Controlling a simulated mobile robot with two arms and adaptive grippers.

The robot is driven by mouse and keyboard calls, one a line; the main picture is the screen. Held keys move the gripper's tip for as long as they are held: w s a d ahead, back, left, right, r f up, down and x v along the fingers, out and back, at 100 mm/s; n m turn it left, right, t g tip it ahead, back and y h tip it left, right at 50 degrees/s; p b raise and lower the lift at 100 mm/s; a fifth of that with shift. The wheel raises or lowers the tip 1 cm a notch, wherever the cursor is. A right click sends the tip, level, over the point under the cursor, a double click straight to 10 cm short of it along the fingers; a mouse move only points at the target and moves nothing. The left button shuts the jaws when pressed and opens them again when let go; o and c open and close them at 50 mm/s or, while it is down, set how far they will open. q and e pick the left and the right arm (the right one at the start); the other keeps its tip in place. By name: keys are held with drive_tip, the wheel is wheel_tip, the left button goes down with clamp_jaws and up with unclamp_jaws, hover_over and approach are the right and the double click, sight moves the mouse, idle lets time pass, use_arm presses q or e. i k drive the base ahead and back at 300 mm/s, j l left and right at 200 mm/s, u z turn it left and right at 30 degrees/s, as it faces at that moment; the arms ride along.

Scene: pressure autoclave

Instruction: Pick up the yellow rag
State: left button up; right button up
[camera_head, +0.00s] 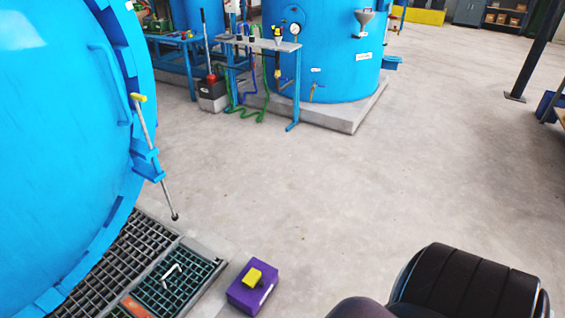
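A small yellow thing (252,277) lies on top of a purple box (242,298) on the floor at the bottom centre-left. It is the only loose yellow item nearby and may be the yellow rag, though it looks blocky and I cannot make out cloth folds. The box stands right of the floor grating. Neither of my grippers is in view. A dark rounded part at the bottom right looks like part of my own body.
A large blue autoclave (55,130) fills the left, with a yellow-ended lever (151,141) sticking out. A metal floor grating (170,284) lies below it. A blue tank (325,60) and a small bench (258,43) stand at the back. The middle floor is clear.

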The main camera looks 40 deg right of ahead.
sight(253, 274)
drive_tip(key=z, duration=1.1)
drive_tip(key=u, duration=1.55)
drive_tip(key=z, duration=1.55)
